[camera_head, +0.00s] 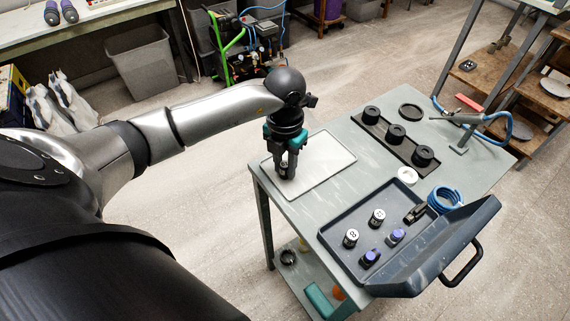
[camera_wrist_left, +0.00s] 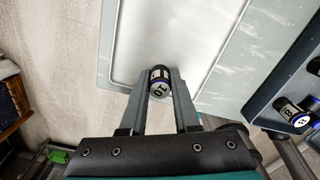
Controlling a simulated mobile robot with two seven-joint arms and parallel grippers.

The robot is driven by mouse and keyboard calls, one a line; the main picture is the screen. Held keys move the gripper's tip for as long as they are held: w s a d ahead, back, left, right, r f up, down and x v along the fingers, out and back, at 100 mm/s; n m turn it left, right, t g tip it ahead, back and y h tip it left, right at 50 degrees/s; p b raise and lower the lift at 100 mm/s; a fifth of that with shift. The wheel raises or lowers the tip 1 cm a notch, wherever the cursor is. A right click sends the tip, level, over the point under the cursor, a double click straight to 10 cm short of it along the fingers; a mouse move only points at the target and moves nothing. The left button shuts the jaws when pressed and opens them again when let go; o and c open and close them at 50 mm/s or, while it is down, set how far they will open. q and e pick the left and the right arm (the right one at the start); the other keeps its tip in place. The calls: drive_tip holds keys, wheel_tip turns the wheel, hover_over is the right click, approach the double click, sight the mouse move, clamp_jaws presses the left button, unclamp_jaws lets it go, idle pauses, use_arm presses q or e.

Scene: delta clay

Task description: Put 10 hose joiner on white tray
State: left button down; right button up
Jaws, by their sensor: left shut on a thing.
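The 10 hose joiner (camera_wrist_left: 160,88) is a dark cylinder with a white end face marked 10, seen between my left fingers in the left wrist view. My left gripper (camera_head: 284,173) is shut on it; it also shows in the left wrist view (camera_wrist_left: 161,78). In the head view the gripper points down over the left part of the white tray (camera_head: 325,160), and the fingers mostly hide the joiner. The white tray also shows in the left wrist view (camera_wrist_left: 190,35). I cannot tell whether the joiner touches the tray. My right gripper is not in view.
A dark open case (camera_head: 342,262) holds two white-faced joiners (camera_head: 351,238) and two purple-ended ones (camera_head: 370,258). A black rack (camera_head: 411,149) with black round parts, a white ring (camera_head: 407,175) and a blue coiled hose (camera_head: 446,200) are on the table. The tray's right part is bare.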

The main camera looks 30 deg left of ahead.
sight(285, 164)
use_arm(q)
drive_tip(key=c, duration=0.6)
unclamp_jaws()
drive_tip(key=shift+c, duration=0.2)
drive_tip(key=shift+r, duration=0.1)
drive_tip(key=shift+r+p, duration=0.3)
drive_tip(key=shift+r, duration=0.05)
wheel_tip(285, 164, up, 11)
drive_tip(key=p, duration=0.2)
drive_tip(key=shift+r, duration=0.2)
